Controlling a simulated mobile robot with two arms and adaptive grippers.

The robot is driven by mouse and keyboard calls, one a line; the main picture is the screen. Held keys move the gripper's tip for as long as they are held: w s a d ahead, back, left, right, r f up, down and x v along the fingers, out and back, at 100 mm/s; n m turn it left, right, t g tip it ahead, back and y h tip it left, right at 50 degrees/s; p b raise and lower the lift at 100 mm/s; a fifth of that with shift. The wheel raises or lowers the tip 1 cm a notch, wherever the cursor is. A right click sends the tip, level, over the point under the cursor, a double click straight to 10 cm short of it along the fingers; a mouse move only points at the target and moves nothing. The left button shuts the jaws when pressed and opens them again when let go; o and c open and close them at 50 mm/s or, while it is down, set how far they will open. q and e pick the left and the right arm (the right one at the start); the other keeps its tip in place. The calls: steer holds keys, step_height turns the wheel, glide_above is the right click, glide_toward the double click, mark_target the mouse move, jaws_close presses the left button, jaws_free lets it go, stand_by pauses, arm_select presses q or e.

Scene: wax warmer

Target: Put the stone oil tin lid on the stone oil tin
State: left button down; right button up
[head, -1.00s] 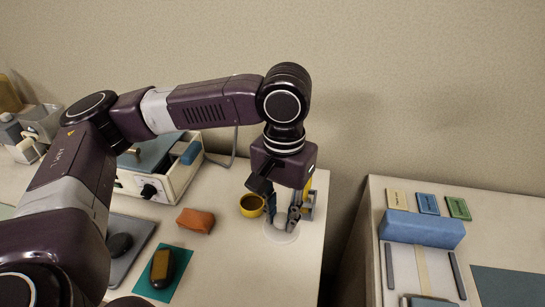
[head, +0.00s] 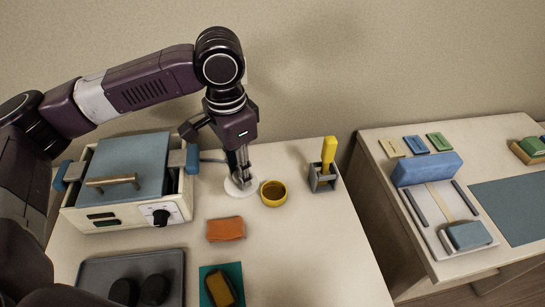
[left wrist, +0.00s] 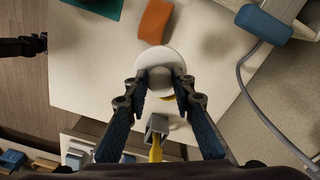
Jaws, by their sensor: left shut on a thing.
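The stone oil tin lid (head: 234,190) is a white disc with a knob. My left gripper (head: 241,180) is shut on the knob and holds the lid flat. The lid also shows between the fingers in the left wrist view (left wrist: 159,57). The stone oil tin appears to be the round mustard-yellow pot (head: 273,195), open at the top, just right of the lid in the head view. In the left wrist view only a yellow sliver of it (left wrist: 168,98) shows past the lid. A dark part at that view's left edge may be my right gripper (left wrist: 22,46); its jaws are unclear.
A grey holder (head: 321,183) with a yellow-handled tool stands right of the pot. The wax warmer (head: 125,205) is at the left, its cable running behind the lid. An orange block (head: 226,230) lies in front. The front right of the table is clear.

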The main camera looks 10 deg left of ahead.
mark_target(252, 172)
arm_select(q)
steer(key=m, duration=0.1)
steer(key=w+d+m+p, duration=0.1)
steer(key=m, duration=0.1)
steer(key=shift+w, duration=0.25)
steer(key=m, duration=0.1)
steer(key=w+m+p, duration=0.1)
steer(key=m, duration=0.2)
steer(key=shift+w+d+f+m, duration=0.2)
steer(key=shift+w+d+m, duration=0.15)
steer(key=shift+w+m, duration=0.05)
steer(key=w+d+f+m+p, duration=0.2)
steer(key=m+p, duration=0.1)
steer(key=m, duration=0.7)
steer(key=w+d+f+m+p, duration=0.2)
steer(key=w+f+m+p, duration=0.1)
steer(key=m, duration=0.8)
arm_select(e)
step_height(252, 172, up, 9)
steer(key=shift+d+f, duration=0.15)
arm_select(q)
steer(key=shift+w+r, duration=0.1)
arm_select(e)
steer(key=shift+s, duration=0.1)
